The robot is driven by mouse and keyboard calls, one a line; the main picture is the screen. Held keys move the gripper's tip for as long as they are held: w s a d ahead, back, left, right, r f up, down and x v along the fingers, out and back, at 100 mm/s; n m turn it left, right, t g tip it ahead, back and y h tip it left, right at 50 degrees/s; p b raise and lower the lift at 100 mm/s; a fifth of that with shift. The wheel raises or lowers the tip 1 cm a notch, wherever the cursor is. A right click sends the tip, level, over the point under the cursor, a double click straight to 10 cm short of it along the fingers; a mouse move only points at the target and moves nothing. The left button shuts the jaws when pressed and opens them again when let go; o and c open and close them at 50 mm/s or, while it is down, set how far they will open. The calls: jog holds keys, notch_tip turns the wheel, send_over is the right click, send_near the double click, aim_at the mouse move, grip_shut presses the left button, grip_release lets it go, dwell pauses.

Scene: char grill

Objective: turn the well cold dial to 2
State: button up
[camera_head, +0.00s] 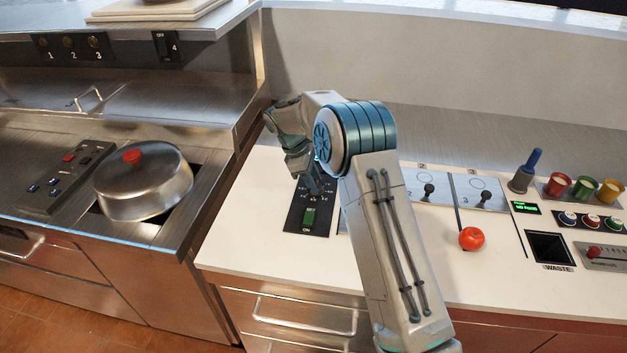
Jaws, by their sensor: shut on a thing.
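A black control panel (293,218) lies on the white counter near the middle of the view. My gripper (314,188) points down at the marked dial area and is shut on what seems to be the dial there. The dial is hidden behind my fingers, so its pointer and setting cannot be read. I cannot read a "well cold" label on this panel.
A lidded steel pot (145,185) sits in the left counter beside a button panel (70,172). A steel shelf (120,100) stands at back left.

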dwell(0.4)
jog(key=o, duration=1)
jog(key=shift+a, duration=0.1)
jog(key=b+v, duration=0.1)
jog(key=v, duration=1.3)
